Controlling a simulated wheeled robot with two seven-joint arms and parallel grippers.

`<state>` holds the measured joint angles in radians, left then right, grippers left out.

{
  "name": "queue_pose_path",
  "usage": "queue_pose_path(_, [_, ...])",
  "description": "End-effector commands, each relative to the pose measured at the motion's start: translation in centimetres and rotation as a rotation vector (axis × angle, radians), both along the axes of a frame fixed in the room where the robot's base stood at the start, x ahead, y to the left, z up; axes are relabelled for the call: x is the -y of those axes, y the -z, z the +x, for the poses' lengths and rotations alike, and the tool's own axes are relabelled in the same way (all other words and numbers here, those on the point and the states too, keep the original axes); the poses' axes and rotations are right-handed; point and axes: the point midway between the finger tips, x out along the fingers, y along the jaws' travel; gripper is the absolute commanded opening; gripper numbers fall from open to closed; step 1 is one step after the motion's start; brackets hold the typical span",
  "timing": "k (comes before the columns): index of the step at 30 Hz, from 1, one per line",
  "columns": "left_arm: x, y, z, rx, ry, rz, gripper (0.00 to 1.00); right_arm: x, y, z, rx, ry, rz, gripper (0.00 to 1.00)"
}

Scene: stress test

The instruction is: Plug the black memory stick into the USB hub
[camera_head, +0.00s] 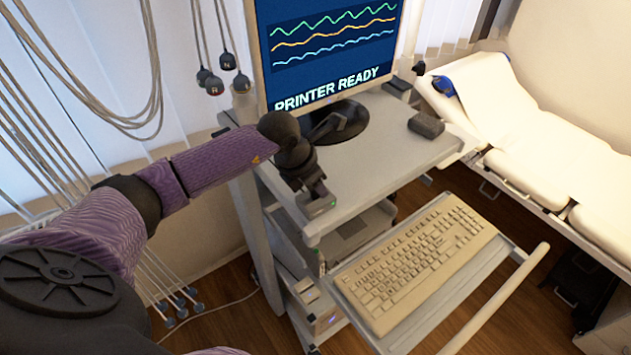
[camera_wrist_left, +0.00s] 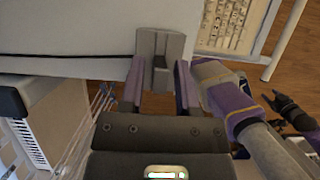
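I cannot make out the black memory stick. My right gripper (camera_wrist_left: 290,112) shows small and dark at the right of the wrist view; its opening is unclear.
A monitor (camera_head: 335,45) stands at the back of the cart top (camera_head: 385,150), with a black box (camera_head: 426,124) to its right. A keyboard (camera_head: 415,262) lies on a lower tray with a front handle bar. Cables hang at the left; a couch (camera_head: 535,130) stands right.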

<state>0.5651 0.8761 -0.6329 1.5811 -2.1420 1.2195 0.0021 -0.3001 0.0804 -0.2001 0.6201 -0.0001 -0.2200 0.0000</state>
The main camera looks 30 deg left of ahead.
Motion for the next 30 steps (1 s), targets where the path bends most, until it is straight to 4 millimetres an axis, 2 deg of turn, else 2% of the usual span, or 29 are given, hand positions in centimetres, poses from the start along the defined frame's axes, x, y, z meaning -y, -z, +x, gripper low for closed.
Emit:
queue_pose_path(2, [0.0,0.0,0.0,0.000,0.000,0.000,0.56,0.0,0.0,0.0,0.000,0.000,0.000,0.59])
queue_pose_path(11, [-0.1,-0.6,-0.2,0.002,0.001,0.000,0.56,0.0,0.1,0.0,0.000,0.000,0.000,0.59])
queue_pose_path(22, [-1.3,-7.2,-2.8,0.003,0.001,0.002,0.56,0.0,1.2,0.0,-0.001,0.000,0.000,0.59])
queue_pose_path(27, [-1.5,-8.8,-3.5,0.001,-0.001,0.002,0.56,0.0,1.4,0.0,-0.001,0.000,0.000,0.59])
queue_pose_path(30, [-1.5,-9.2,-3.6,0.001,0.000,0.000,0.56,0.0,1.4,0.0,0.000,0.000,0.000,0.59])
